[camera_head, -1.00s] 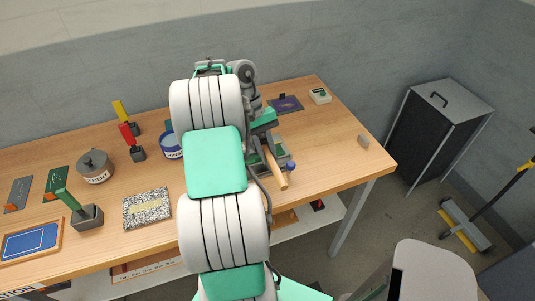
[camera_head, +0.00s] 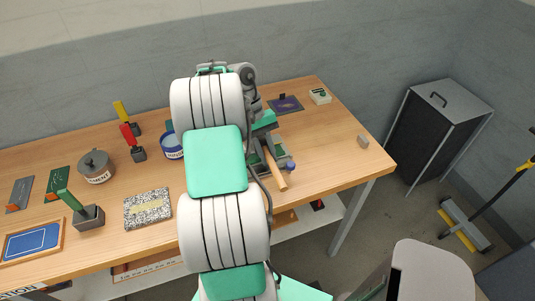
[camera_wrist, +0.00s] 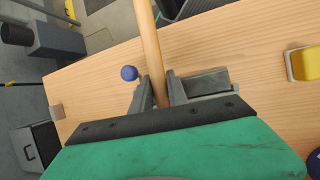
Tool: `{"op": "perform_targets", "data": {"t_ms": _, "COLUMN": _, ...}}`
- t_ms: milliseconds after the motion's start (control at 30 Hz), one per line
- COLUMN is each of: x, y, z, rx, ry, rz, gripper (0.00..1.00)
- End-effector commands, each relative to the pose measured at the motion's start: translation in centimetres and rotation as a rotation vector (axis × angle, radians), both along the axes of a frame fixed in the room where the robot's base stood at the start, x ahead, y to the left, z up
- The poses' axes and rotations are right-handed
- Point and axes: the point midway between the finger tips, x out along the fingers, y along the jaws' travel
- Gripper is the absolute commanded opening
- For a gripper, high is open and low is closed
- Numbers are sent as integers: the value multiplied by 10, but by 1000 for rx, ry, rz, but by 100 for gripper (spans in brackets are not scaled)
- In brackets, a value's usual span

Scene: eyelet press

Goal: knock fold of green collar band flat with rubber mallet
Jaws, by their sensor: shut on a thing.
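My gripper (camera_wrist: 158,92) is shut on the wooden handle (camera_wrist: 148,45) of a tool, which I take for the mallet. In the head view the handle (camera_head: 276,171) slants out from the gripper toward the table's front edge. The mallet's head does not show in either view; my gripper and arm are in the way. I cannot make out the green collar band or its fold in these views. A grey fixture (camera_wrist: 216,79) with a blue ball knob (camera_wrist: 129,73) lies under and beside the gripper; the knob also shows in the head view (camera_head: 291,166).
Left of my arm stand a speckled block (camera_head: 147,209), a green-handled tool in a dark base (camera_head: 88,217), a lidded grey pot (camera_head: 96,167) and a blue tin (camera_head: 171,146). The table's right part is mostly clear, with a small grey block (camera_head: 363,142).

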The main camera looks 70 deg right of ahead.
Motion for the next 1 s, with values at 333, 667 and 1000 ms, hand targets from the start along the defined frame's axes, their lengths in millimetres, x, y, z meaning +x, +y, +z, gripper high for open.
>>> {"op": "perform_targets", "data": {"t_ms": 333, "x": 0, "y": 0, "z": 6, "rx": 0, "ry": 0, "rz": 1, "gripper": 0}}
{"op": "perform_targets", "data": {"t_ms": 667, "x": -2, "y": 1, "z": 8, "rx": 0, "ry": 0, "rz": 0, "gripper": 0}}
{"op": "perform_targets", "data": {"t_ms": 1000, "x": -2, "y": 2, "z": -1, "rx": 0, "ry": 0, "rz": 0, "gripper": 0}}
